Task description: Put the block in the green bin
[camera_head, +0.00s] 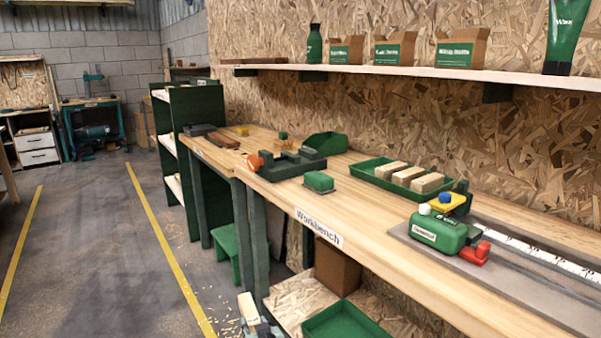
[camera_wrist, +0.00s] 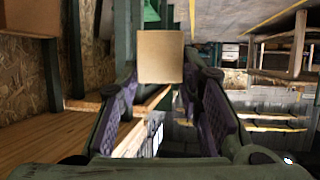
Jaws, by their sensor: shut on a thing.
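The tan wooden block (camera_wrist: 160,57) is between the fingertips of my gripper (camera_wrist: 160,80) in the wrist view, with its flat face showing. The gripper is shut on it. In the head view, the pale block (camera_head: 247,304) shows at the bottom edge, with part of my gripper (camera_head: 255,322) below it. They are in front of the workbench and lower than its top. The green bin (camera_head: 325,144) appears to be the open-fronted one at the back of the workbench, far from the gripper. Its inside is mostly hidden.
The workbench (camera_head: 390,238) holds a green tray (camera_head: 365,171) with three wooden blocks, a green vise (camera_head: 290,165), a small green box (camera_head: 319,182) and a green stop on a rail (camera_head: 440,232). Another green tray (camera_head: 345,322) lies on the lower shelf.

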